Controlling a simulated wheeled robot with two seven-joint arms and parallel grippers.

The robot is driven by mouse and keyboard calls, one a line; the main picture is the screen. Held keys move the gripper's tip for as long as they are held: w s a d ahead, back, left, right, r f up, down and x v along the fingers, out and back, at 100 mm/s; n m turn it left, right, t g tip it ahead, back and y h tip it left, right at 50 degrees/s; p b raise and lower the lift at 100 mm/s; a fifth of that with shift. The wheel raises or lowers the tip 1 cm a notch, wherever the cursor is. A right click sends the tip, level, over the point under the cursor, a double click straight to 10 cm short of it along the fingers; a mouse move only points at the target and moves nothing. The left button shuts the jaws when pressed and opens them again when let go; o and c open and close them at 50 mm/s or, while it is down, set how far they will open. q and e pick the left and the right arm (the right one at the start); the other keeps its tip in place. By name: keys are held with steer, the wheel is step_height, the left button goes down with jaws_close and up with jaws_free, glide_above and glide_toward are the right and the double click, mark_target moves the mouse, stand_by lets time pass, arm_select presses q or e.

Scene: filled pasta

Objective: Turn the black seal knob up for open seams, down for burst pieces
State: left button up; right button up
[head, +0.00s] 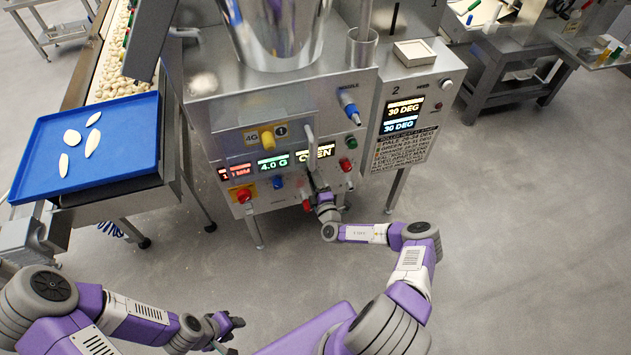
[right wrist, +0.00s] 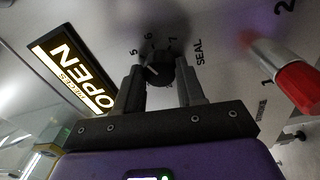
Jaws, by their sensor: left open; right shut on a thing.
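The black seal knob (right wrist: 158,70) sits between the fingers of my right gripper (right wrist: 161,84) in the right wrist view, beside the printed word SEAL and the numbers 5, 6 and 7. A pale mark shows on the knob's left side, towards 5. My right gripper is shut on the knob; in the head view it is at the machine's front (head: 322,196) and hides the knob. The lit display (head: 316,152) reads OPEN; in the right wrist view it reads PIECES OPEN (right wrist: 75,75). My left gripper (head: 234,323) is open and empty, low over the floor.
A blue tray (head: 35,148) with several pale pieces stands left of the machine. A red-tipped lever (right wrist: 296,86) sticks out right of the knob. A second panel (head: 403,112) reads 30 DEG.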

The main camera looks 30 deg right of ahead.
steer(key=m, duration=0.5)
steer(key=shift+a, duration=0.15)
stand_by(0.3)
steer(key=o, duration=1)
steer(key=shift+o, duration=0.2)
steer(key=p+v, duration=0.2)
steer(key=v, duration=0.5)
steer(key=shift+s, duration=0.3)
steer(key=shift+a, duration=0.2)
